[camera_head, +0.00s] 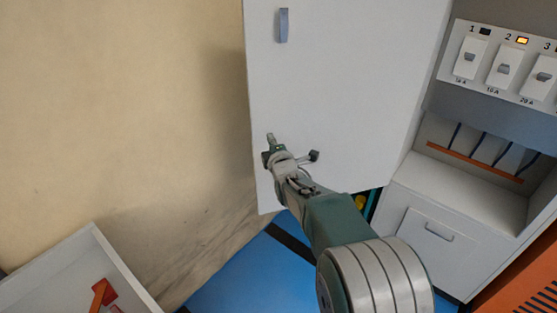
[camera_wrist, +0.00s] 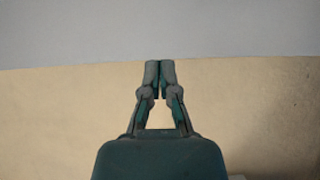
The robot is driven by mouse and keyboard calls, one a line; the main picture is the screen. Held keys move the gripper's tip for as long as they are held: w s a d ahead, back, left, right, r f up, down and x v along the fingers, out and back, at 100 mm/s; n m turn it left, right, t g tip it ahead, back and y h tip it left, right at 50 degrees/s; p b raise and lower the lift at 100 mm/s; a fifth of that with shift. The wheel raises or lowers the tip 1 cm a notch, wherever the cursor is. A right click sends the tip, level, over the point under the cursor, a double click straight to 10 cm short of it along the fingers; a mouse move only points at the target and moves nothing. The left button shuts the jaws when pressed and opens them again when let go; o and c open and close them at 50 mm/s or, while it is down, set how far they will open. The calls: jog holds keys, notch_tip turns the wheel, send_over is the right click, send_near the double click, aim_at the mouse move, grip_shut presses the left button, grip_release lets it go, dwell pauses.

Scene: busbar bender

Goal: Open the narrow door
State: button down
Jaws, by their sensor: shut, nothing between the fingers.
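The narrow door (camera_head: 345,75) is a tall pale grey-white panel in the middle of the head view. Its small grey-blue handle (camera_head: 283,25) is near the upper left edge. The door seems to stand at an angle to the cabinet; how far it is open I cannot tell. My gripper (camera_head: 270,138) is shut and empty, close to the door's left edge and well below the handle. In the wrist view, my gripper's fingertips (camera_wrist: 159,66) are together at the line between a grey surface, likely the door (camera_wrist: 160,30), and the tan wall. Contact with the door is unclear.
A switch panel (camera_head: 490,75) and a shelf with an orange strip (camera_head: 475,160) are at right. A lower drawer front (camera_head: 425,240) is below. A white tray (camera_head: 125,265) with red parts is at lower left. The tan wall (camera_head: 120,100) fills the left; blue floor (camera_head: 240,280) is below.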

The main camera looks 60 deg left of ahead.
jog(key=v, duration=0.8)
jog(key=w+d+r+m+t+h, duration=0.2)
jog(key=w+d+r+m+h, duration=0.15)
jog(key=w+d, duration=0.4)
jog(key=w+d+r+m+t+h, duration=0.25)
jog(key=w+d+m, duration=0.25)
jog(key=w+d, duration=0.3)
jog(key=w+d+r+m+h, duration=0.2)
jog(key=d+m, duration=0.2)
jog(key=d, duration=0.7)
jog(key=w+d+r+m+h, duration=0.1)
jog(key=w+d+m+h, duration=0.2)
jog(key=d, duration=0.7)
jog(key=s+d+m+h, duration=0.2)
jog(key=s+d+m, duration=0.25)
jog(key=d, duration=0.55)
jog(key=s+d+m+h, duration=0.25)
jog(key=d+m, duration=0.25)
jog(key=d, duration=0.4)
jog(key=s+d+f+m+g+h, duration=0.2)
jog(key=s+d+f+m+g, duration=0.1)
jog(key=s+d+m, duration=0.5)
jog(key=s+d, duration=0.3)
jog(key=s, duration=0.3)
jog(key=shift+s+d+f, duration=0.2)
jog(key=shift+d, duration=0.1)
